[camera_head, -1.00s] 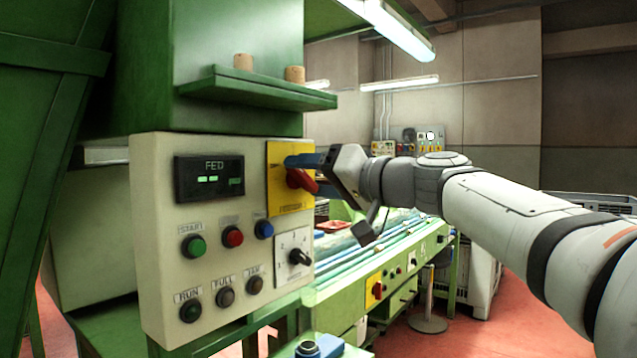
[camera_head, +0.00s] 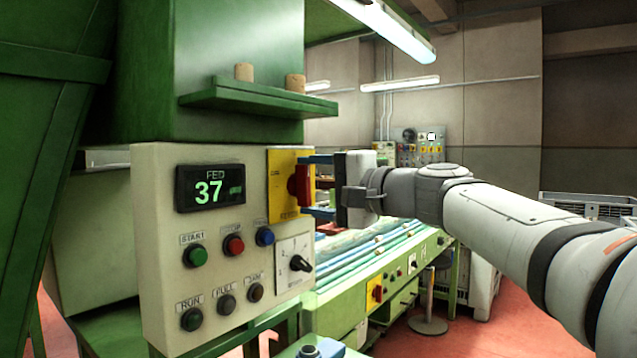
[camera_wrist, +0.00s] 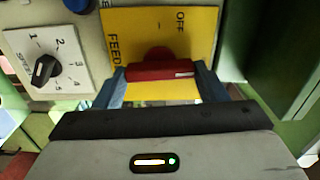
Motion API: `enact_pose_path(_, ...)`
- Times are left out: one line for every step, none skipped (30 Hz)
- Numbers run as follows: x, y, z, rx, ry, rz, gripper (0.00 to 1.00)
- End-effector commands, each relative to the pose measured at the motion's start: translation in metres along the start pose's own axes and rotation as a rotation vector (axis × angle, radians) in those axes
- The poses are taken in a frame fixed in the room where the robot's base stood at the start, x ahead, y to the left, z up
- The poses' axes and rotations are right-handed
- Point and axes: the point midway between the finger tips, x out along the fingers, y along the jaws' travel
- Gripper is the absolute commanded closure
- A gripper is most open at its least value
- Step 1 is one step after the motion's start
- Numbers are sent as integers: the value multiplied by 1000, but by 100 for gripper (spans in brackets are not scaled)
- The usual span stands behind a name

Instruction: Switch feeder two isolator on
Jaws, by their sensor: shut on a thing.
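The isolator is a yellow plate (camera_head: 281,205) with a red handle (camera_head: 299,185) on the right edge of the cream control panel. The handle stands upright in the head view. In the wrist view the red handle (camera_wrist: 160,71) lies across the yellow plate (camera_wrist: 145,20), where "OFF" and part of "FEED" can be read; the rest is hidden. My gripper (camera_head: 305,186) is level with the plate, one blue finger above the handle and one below. In the wrist view my gripper (camera_wrist: 162,76) is shut on the handle, a finger at each end.
The panel (camera_head: 152,240) also carries a lit display (camera_head: 210,188) reading 37, several round buttons and a black selector knob (camera_head: 300,263) just below the isolator. Two corks stand on a green shelf (camera_head: 255,95) above. A green conveyor (camera_head: 375,265) runs behind my arm.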

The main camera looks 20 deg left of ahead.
Motion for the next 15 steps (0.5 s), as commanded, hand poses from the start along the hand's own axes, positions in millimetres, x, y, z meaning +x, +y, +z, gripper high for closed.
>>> enact_pose_path(0,-3,1,19,0,-5,57)
enact_pose_path(0,-3,1,29,0,-5,57)
enact_pose_path(0,-3,0,42,0,-5,57)
enact_pose_path(0,-3,0,51,0,-5,57)
enact_pose_path(0,-3,0,58,0,-5,57)
enact_pose_path(0,-3,0,67,0,-5,57)
enact_pose_path(0,-3,0,72,0,-5,57)
enact_pose_path(0,-3,0,77,0,-5,57)
enact_pose_path(0,-3,0,82,0,-5,57)
enact_pose_path(0,-3,0,85,0,-5,57)
enact_pose_path(0,-2,0,88,0,-5,57)
enact_pose_path(0,-2,0,90,0,-5,57)
enact_pose_path(0,-2,0,91,0,-5,57)
enact_pose_path(0,-2,0,91,0,-5,57)
enact_pose_path(0,-2,0,92,0,-5,57)
